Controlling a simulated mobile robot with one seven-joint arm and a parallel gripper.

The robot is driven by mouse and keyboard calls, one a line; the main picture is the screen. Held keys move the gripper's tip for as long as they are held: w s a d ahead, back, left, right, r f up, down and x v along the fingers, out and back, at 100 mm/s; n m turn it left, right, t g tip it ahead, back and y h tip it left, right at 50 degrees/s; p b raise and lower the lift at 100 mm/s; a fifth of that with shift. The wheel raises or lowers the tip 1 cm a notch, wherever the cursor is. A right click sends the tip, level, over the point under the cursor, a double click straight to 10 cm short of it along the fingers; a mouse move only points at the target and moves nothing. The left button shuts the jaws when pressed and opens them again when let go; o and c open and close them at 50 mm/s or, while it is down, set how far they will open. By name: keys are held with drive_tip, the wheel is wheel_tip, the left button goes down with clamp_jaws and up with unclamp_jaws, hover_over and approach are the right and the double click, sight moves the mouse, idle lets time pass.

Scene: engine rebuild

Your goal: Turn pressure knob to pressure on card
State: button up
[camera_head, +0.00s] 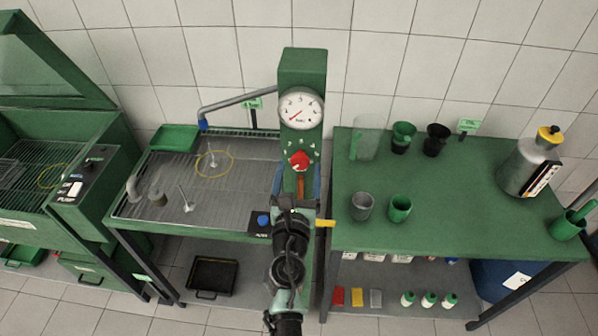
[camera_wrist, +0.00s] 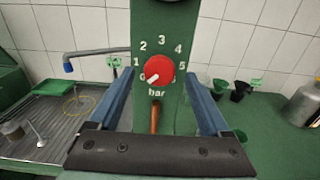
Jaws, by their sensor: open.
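The red pressure knob (camera_wrist: 158,69) sits on a green column, ringed by white digits above the word "bar". Its white mark points to the lower left, below the 1. The knob also shows in the head view (camera_head: 299,160), under a round white gauge (camera_head: 301,108) whose red needle points lower left. My gripper (camera_wrist: 158,82) is open and empty, its blue fingers spread to either side of the column below the knob. I cannot tell if they touch anything. Small green cards stand behind the left sink table (camera_head: 252,103) and the right table (camera_head: 468,125); their writing is too small to read.
A brown handle (camera_wrist: 155,117) hangs below the knob between my fingers. A grey spout pipe (camera_head: 235,102) reaches left from the column. The right green table (camera_head: 450,190) holds several cups and a metal canister (camera_head: 530,165). A green cabinet (camera_head: 90,195) stands left.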

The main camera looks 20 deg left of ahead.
drive_tip(key=shift+w+a, duration=0.2)
drive_tip(key=shift+w, duration=0.3)
clamp_jaws()
